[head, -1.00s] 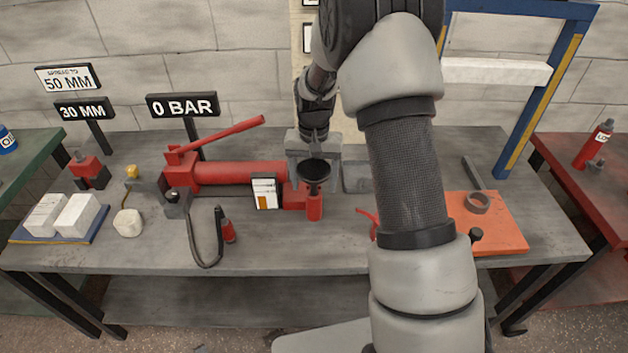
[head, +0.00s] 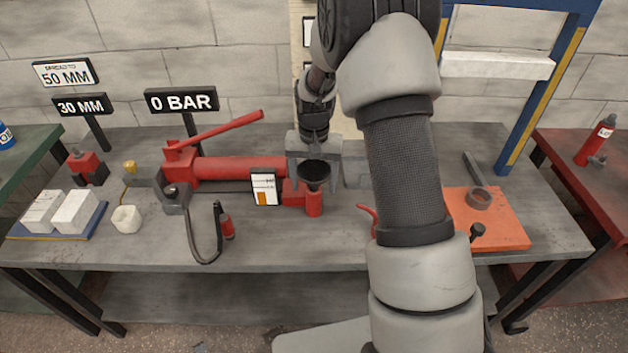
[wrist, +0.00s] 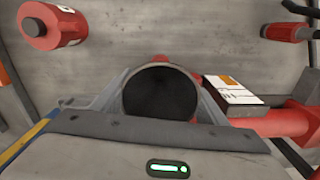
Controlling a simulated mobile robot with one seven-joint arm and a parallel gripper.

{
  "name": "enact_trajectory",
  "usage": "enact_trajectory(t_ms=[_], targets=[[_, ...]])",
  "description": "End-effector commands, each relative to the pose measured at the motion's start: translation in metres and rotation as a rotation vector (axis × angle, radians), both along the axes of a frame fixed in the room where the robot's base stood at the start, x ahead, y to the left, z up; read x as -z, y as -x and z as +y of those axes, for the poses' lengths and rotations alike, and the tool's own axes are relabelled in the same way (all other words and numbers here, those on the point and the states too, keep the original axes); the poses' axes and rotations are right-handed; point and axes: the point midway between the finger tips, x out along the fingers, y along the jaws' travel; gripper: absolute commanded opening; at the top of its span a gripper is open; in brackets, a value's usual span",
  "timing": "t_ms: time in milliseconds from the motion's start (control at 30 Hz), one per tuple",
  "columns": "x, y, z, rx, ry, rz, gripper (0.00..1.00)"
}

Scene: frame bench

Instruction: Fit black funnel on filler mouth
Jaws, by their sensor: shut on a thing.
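The black funnel (head: 314,174) is upright in my gripper (head: 314,160), whose fingers close on it from both sides. In the wrist view my gripper (wrist: 160,100) frames the funnel's dark round bowl (wrist: 160,92). A short red upright cylinder (head: 314,204), apparently the filler mouth, stands directly below the funnel at the right end of the red pump (head: 240,170). The funnel's lower end meets the cylinder's top in the head view. Its seating is hidden, so I cannot tell whether the spout is inside.
A white label card (head: 265,188) stands close left of the funnel. A black hose (head: 194,240) with a red coupler curves at the front. An orange plate (head: 490,222) lies right of my arm. White blocks (head: 73,212) are far left. The front middle of the bench is clear.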

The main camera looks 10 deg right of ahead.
Motion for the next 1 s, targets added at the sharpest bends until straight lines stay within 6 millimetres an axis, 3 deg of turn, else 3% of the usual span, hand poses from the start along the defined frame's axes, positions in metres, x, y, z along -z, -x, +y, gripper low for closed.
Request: enact_trajectory(t_ms=[767, 800, 900, 1000], targets=[[0.020, 0.000, 0.000, 0.000, 0.000, 0.001, 0.45], [0.019, 0.000, 0.000, 0.000, 0.000, 0.000, 0.72], [0.019, 0.000, 0.000, 0.000, 0.000, 0.000, 0.89], [0.019, 0.000, 0.000, 0.000, 0.000, 0.000, 0.89]])
